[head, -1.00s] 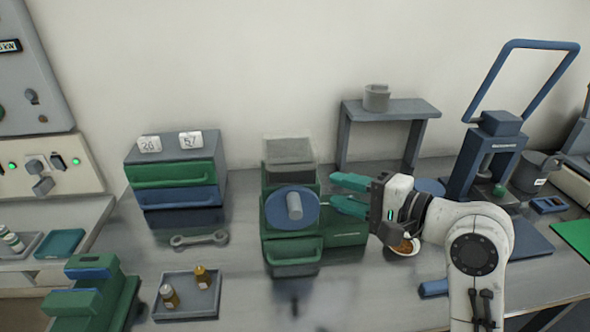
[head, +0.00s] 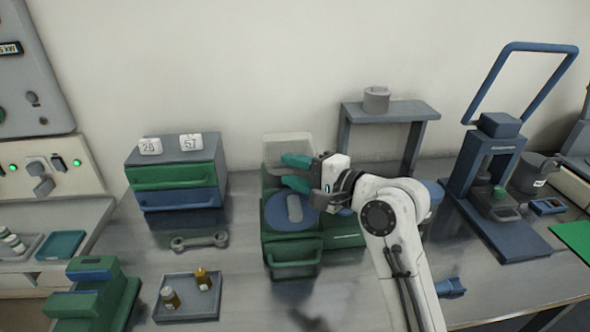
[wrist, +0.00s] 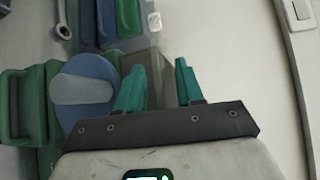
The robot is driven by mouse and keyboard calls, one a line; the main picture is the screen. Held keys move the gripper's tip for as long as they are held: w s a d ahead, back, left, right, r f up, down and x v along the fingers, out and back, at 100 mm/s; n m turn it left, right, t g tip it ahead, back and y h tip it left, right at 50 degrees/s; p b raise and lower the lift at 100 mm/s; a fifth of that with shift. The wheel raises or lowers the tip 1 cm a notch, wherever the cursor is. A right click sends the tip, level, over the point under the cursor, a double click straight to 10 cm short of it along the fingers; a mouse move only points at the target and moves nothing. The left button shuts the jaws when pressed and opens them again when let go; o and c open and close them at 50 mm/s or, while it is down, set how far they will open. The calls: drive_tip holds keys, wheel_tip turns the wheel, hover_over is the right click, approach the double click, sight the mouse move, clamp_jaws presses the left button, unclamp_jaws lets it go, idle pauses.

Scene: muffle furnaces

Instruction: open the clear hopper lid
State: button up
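The clear hopper lid (head: 287,146) is a pale see-through panel at the top rear of the green machine (head: 291,250), with the wall showing through it. It looks raised, but its exact angle is hard to tell. Below it a blue disc with a grey bar (head: 294,208) sits on the machine's front; the disc also shows in the wrist view (wrist: 100,72). My gripper (head: 294,171) is at the lid's lower right, its two green fingers apart and pointing left. In the wrist view my fingers (wrist: 158,88) have a gap between them. Whether they touch the lid is unclear.
A drawer unit (head: 176,175) stands left of the machine, with a wrench (head: 200,241) and a tray of small bottles (head: 188,310) nearer. A grey stand with a pot (head: 376,98) is behind right. A blue press (head: 490,165) stands further right.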

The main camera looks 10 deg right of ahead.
drive_tip(key=shift+c, duration=0.2)
drive_tip(key=c, duration=0.6)
drive_tip(key=shift+f, duration=0.15)
clamp_jaws()
